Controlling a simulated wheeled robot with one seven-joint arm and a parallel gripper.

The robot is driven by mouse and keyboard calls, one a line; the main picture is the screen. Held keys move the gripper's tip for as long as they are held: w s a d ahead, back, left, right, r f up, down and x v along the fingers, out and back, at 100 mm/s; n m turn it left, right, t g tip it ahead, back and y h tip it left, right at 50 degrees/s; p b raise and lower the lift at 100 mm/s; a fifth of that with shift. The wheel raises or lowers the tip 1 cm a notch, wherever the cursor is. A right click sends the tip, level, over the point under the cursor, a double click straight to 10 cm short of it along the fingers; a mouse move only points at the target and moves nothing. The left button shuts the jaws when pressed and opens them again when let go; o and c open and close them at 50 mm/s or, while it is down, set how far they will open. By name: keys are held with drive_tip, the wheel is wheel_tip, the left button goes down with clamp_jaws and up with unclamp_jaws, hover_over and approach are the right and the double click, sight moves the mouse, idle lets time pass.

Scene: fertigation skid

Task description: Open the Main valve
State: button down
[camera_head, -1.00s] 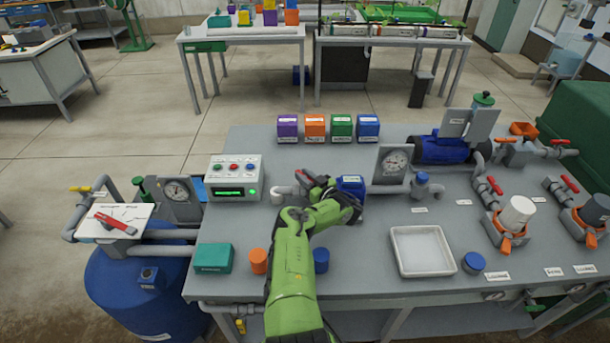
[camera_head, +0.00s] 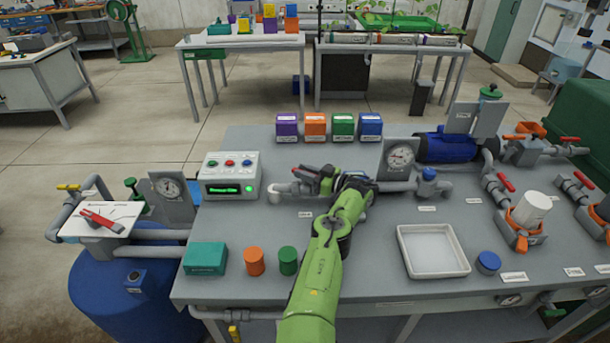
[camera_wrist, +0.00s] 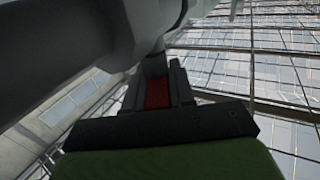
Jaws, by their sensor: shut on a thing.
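My gripper (camera_head: 308,178) is at the left part of the grey pipe line, just right of the pale pipe elbow (camera_head: 277,191). It reaches in from the right, low over the bench. In the wrist view, a red handle (camera_wrist: 157,93) shows between the dark jaws, which are shut on it. I take it as the Main valve's handle; the small label (camera_head: 305,214) in front is too small to read. The valve body is mostly hidden by my gripper and wrist in the head view, so the handle's angle to the pipe is unclear.
A control box (camera_head: 230,178) with a green display stands left of the gripper. A gauge (camera_head: 399,157) stands to the right. Orange (camera_head: 253,261) and green (camera_head: 288,260) cylinders and a white tray (camera_head: 433,251) are on the front of the bench. Several coloured boxes line the back.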

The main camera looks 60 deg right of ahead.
drive_tip(key=shift+f, duration=0.25)
drive_tip(key=c, duration=1.1)
unclamp_jaws()
drive_tip(key=shift+a, duration=0.1)
drive_tip(key=shift+o, duration=0.3)
drive_tip(key=shift+r, duration=0.1)
wheel_tip(320, 180, up, 10)
drive_tip(key=p, duration=0.3)
